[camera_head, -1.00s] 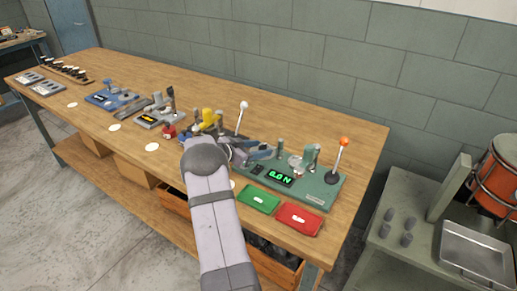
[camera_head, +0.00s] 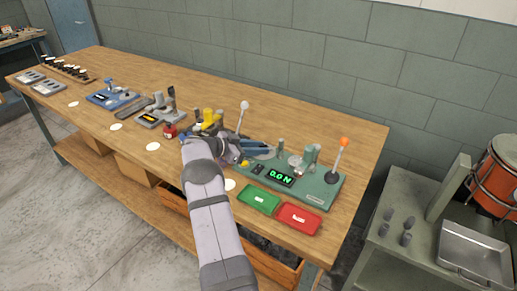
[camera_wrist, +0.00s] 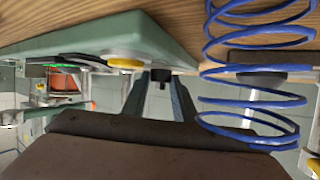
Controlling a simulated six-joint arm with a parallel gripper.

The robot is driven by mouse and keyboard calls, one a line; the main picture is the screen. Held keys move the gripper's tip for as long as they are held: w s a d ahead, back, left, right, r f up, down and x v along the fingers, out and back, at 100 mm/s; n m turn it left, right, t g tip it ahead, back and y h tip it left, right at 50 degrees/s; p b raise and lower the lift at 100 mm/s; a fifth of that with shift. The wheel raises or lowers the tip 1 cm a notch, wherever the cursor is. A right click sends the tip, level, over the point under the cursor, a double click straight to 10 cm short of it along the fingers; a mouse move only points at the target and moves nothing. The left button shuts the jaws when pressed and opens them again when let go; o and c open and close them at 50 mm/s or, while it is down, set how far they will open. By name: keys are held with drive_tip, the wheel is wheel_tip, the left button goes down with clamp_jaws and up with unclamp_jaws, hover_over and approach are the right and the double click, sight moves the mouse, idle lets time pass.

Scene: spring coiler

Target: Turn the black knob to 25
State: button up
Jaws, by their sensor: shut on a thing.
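The black knob (camera_wrist: 161,78) shows in the wrist view below the green machine body, beside a yellow disc (camera_wrist: 126,63). My gripper (camera_wrist: 162,86) has its two blue-grey fingers on either side of the knob and is shut on it. The knob's scale and pointer are not readable. In the head view my gripper (camera_head: 262,151) is at the left end of the green machine (camera_head: 322,190); the knob is hidden there. The machine's green display (camera_head: 280,178) seems to read 0.0 N.
A blue coil spring (camera_wrist: 250,100) is close to the right finger in the wrist view. Green (camera_head: 258,199) and red (camera_head: 298,218) trays lie in front. The bench behind is clear.

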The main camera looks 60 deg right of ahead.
drive_tip(key=shift+w+d+r+m+g+y+b, duration=0.15)
drive_tip(key=shift+m+g+y+b, duration=0.15)
drive_tip(key=shift+m+g+b, duration=0.35)
drive_tip(key=o, duration=1)
drive_tip(key=shift+o, duration=0.2)
drive_tip(key=shift+b+v, duration=0.9)
drive_tip(key=shift+v, duration=2.85)
